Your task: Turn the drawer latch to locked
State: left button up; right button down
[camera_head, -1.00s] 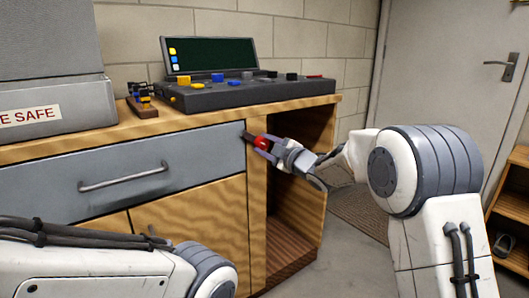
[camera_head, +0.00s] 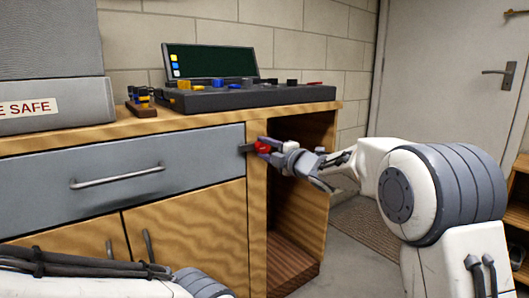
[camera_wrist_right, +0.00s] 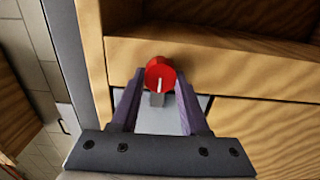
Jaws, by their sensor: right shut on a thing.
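The drawer latch has a red knob (camera_head: 262,146) on the wooden upright at the right end of the grey drawer (camera_head: 205,159). Its dark bar (camera_head: 246,148) points left, about level, and overlaps the drawer's right edge. My right gripper (camera_head: 261,149) is shut on the knob, coming from the right. In the right wrist view the knob (camera_wrist_right: 160,70) sits between the tips of both fingers, its white mark pointing down the picture. The fingers partly hide the latch. The drawer looks closed. My left arm shows at lower left; its gripper is out of view.
A dark console (camera_head: 245,96) and a small wooden stand (camera_head: 141,109) are on the bench top. A drawer handle (camera_head: 117,177) sticks out to the left. An open compartment (camera_head: 296,215) is below my right gripper. A grey door (camera_head: 440,70) stands behind.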

jog(key=shift+f, duration=0.1)
dwell(0.3)
jog(key=shift+c, duration=2)
grip_release()
jog(key=p+v, duration=0.2)
jog(key=v, duration=0.8)
jog(key=shift+s, duration=0.25)
jog(key=shift+d, duration=0.1)
